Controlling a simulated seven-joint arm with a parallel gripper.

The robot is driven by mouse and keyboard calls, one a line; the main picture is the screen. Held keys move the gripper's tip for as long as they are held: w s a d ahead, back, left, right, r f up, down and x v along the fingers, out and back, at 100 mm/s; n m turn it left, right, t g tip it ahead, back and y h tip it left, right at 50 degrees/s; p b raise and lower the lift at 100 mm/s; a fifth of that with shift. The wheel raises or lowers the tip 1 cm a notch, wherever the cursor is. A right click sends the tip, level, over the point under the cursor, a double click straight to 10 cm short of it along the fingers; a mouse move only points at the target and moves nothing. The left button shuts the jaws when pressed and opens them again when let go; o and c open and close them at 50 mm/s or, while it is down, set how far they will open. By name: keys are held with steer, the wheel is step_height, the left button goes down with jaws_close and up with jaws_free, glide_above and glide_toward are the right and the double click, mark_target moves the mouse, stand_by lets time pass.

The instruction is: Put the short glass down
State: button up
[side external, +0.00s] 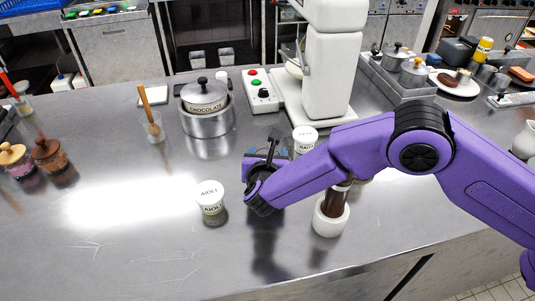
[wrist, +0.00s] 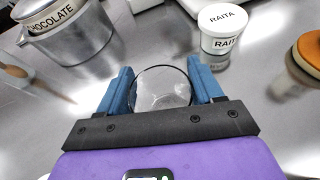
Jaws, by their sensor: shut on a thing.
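The short glass (wrist: 162,90) is clear and round-rimmed and sits between the two blue fingers of my gripper (wrist: 160,68) in the wrist view. The gripper is shut on it. In the side view my gripper (side external: 272,153) is low over the middle of the steel counter (side external: 130,240), and the wrist and fingers hide most of the glass. I cannot tell whether the glass base touches the counter.
A raita tub (side external: 305,137) stands just behind my gripper, and an aioli tub (side external: 210,197) to its left. A chocolate pot (side external: 206,112) is at the back left. A brown-filled grinder (side external: 331,214) stands at the front right. The counter's front left is clear.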

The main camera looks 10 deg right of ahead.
steer(key=shift+f, duration=0.1)
steer(key=o, duration=1.2)
steer(key=shift+c, duration=0.2)
steer(key=shift+s+a+r, duration=0.1)
steer(key=shift+s+r, duration=0.1)
steer(key=shift+r, duration=0.05)
steer(key=v, duration=1.1)
steer(key=shift+s+r, duration=0.2)
